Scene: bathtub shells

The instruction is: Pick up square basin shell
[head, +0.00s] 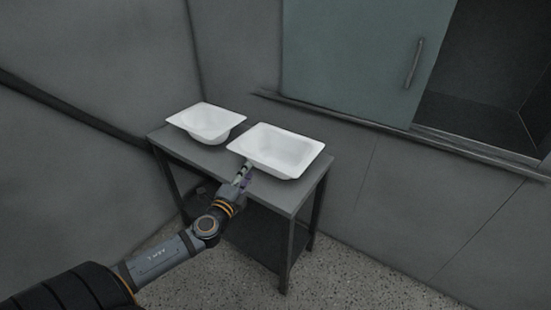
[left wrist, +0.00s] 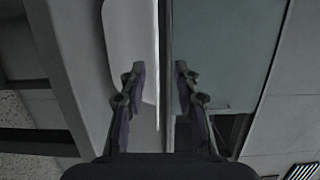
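Two white shells sit on a grey table. The right one, with a squarish, flat-sided bowl, looks like the square basin shell (head: 283,150). The left shell (head: 207,121) has a rounder bowl. My left gripper (head: 247,165) is at the near left rim of the right shell. In the left wrist view my left gripper (left wrist: 158,80) is open, its two fingers apart. A white shell edge (left wrist: 130,40) runs up between the fingertips there; I cannot tell whether they touch it. My right gripper is not in view.
The table (head: 290,200) has dark legs and a lower shelf, with little bare top around the shells. A wall ledge (head: 350,118) and a greenish sliding panel (head: 355,55) with a handle are behind it. Speckled floor (head: 350,275) is open at the front right.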

